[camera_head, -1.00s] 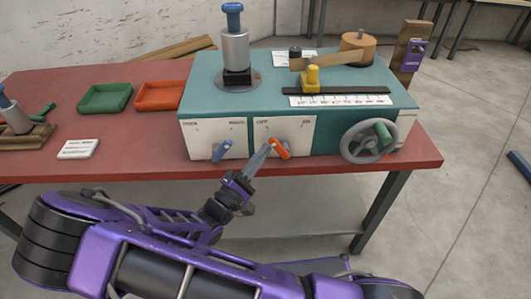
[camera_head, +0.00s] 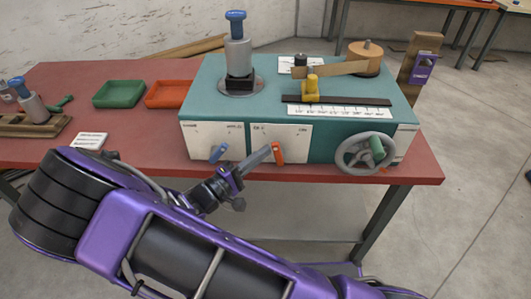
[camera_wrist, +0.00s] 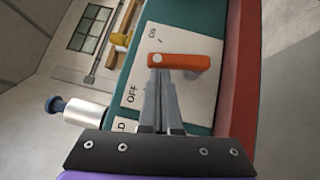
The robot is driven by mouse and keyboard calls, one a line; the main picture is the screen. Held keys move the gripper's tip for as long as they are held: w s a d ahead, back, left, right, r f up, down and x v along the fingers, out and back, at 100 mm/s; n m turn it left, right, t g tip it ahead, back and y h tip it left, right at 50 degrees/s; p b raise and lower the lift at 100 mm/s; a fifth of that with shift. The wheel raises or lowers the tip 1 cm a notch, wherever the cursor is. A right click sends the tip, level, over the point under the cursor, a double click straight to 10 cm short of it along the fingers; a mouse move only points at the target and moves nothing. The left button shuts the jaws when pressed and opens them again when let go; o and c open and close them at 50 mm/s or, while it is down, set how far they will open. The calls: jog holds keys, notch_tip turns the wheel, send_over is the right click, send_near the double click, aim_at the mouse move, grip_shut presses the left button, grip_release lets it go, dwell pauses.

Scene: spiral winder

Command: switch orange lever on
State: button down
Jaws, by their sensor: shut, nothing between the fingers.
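The orange lever (camera_head: 278,153) is on the white front panel (camera_head: 298,143) of the teal machine (camera_head: 240,104). In the head view it hangs almost straight down, leaning slightly right. In the wrist view the lever (camera_wrist: 182,62) lies across the panel, between the OFF and ON marks but pointing at neither. My gripper (camera_head: 267,151) is shut and empty, at the lever's left side. In the wrist view the fingertips (camera_wrist: 161,73) reach the lever close to its round pivot; whether they touch it I cannot tell.
A blue lever (camera_head: 218,152) is on the panel to the left. A grey handwheel (camera_head: 364,153) with a green knob is to the right. Green (camera_head: 118,94) and orange (camera_head: 166,94) trays lie on the red table (camera_head: 413,169). Open space lies in front of the table.

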aim_at(278, 150)
jog(key=d+m+g+y, duration=0.1)
jog(key=d+r+m+g+y+p, duration=0.1)
jog(key=m, duration=0.1)
jog(key=shift+r, duration=0.3)
jog(key=d+m+g+y+b, duration=0.1)
jog(key=d+m+y+b, duration=0.1)
jog(key=shift+s+r+y, duration=0.1)
jog(key=shift+r+y, duration=0.05)
jog(key=shift+y, duration=0.25)
jog(key=shift+d+b, duration=0.35)
jog(key=shift+b, duration=0.25)
jog(key=shift+d+r, duration=0.1)
jog(key=shift+r, duration=0.05)
